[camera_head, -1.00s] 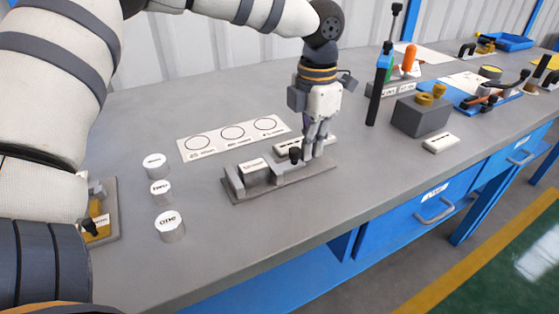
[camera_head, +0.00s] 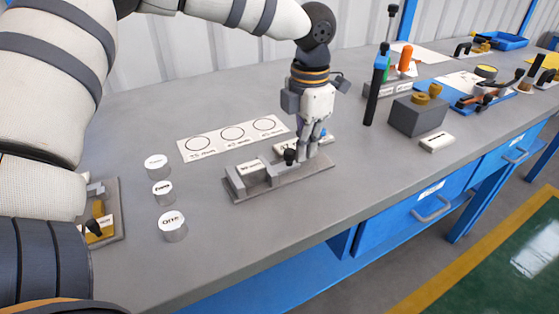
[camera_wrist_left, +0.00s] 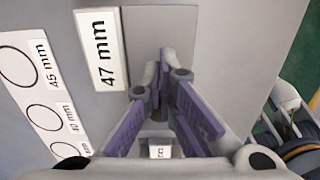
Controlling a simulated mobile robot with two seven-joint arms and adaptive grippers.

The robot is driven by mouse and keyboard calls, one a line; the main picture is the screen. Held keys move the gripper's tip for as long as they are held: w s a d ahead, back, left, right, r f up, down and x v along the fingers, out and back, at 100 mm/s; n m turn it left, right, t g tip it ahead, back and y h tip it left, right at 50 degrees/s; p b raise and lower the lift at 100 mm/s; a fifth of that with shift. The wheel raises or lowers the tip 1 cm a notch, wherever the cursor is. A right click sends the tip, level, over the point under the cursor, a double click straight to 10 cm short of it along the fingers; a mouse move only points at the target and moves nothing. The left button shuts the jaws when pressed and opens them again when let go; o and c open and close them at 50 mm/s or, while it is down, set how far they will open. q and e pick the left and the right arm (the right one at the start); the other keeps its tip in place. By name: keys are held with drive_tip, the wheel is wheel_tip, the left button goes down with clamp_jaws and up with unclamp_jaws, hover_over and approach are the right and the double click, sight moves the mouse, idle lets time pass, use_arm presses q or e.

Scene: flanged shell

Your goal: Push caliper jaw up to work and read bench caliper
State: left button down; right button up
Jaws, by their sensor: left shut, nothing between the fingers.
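The bench caliper (camera_head: 243,191) lies on the grey bench in the middle of the head view, a flat grey base with a labelled block (camera_head: 251,170) at its left end. A dark knob (camera_head: 289,157) stands on the caliper's sliding part. My left gripper (camera_head: 306,156) is shut and empty, pointing down just right of the knob, over the base; whether it touches is unclear. The left wrist view shows its purple-padded fingers (camera_wrist_left: 163,75) together above the base (camera_wrist_left: 158,25). A plate reading "47 mm" (camera_wrist_left: 103,50) lies beside the base. My right gripper is out of view.
A white card with three circles (camera_head: 232,137), marked 45 mm and 40 mm in places, lies behind the caliper. Several labelled white-topped cylinders (camera_head: 172,226) stand left. A grey block (camera_head: 418,117) and a dark upright post (camera_head: 376,92) stand right. The bench front is clear.

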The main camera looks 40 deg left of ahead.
use_arm(q)
drive_tip(key=shift+w, duration=0.1)
drive_tip(key=shift+w, duration=0.15)
wheel_tip(320, 180, up, 6)
drive_tip(key=shift+f+p, duration=0.1)
drive_tip(key=shift+p, duration=0.5)
drive_tip(key=shift+d+r, duration=0.1)
drive_tip(key=shift+r, duration=0.5)
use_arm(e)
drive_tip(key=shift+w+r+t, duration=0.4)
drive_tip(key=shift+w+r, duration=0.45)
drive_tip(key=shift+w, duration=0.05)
